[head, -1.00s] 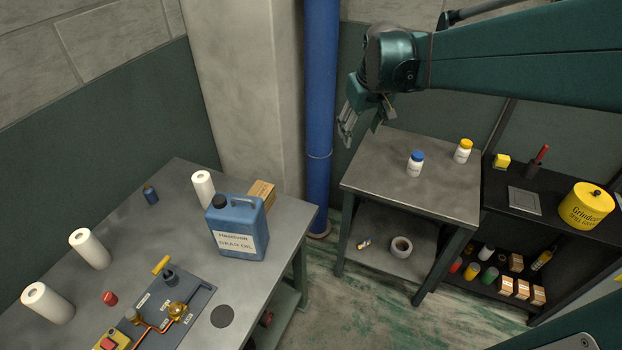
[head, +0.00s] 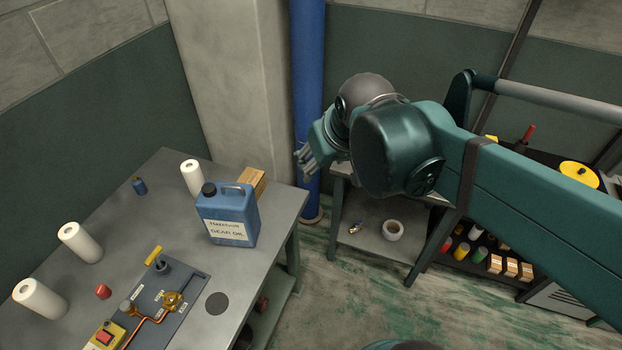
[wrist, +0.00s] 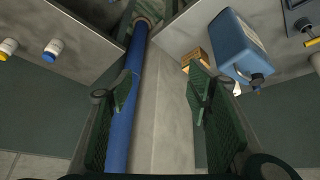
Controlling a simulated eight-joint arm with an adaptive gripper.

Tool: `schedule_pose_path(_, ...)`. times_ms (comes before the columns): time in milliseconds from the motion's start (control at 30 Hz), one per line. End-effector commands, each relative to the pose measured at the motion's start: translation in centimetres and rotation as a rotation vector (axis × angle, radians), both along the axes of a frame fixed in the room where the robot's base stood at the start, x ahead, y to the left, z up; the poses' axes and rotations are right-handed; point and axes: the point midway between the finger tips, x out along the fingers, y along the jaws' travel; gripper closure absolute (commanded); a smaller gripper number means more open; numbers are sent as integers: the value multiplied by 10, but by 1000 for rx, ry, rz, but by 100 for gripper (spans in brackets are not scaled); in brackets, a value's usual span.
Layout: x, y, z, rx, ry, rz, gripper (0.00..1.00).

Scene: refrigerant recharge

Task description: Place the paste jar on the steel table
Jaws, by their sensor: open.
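My gripper (head: 306,158) is open and empty, in front of the blue pipe between the two tables. The wrist view shows its spread fingers (wrist: 160,88) with nothing between them. Two white jars, one with a blue lid (wrist: 53,50) and one with a yellow lid (wrist: 8,48), stand on the smaller grey table at the left of the wrist view. Their labels are unreadable, so I cannot tell which is the paste jar. My arm hides both in the head view. A larger grey metal-looking table (head: 165,215) stands at left in the head view.
The larger table holds a blue gear oil can (head: 228,215), white rolls (head: 80,243), a cardboard box (head: 252,182) and a copper-pipe fixture (head: 160,305). The blue pipe (head: 307,90) rises between the tables. A dark shelf (head: 480,262) with several items stands at right.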

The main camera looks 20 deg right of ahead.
Motion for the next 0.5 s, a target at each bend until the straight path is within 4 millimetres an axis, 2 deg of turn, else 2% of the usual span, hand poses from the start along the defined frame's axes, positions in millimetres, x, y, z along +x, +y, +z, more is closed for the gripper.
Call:
schedule_pose_path(200,-33,23,-14,21,-43,10,50)
schedule_pose_path(500,-54,37,-25,40,-76,14,50)
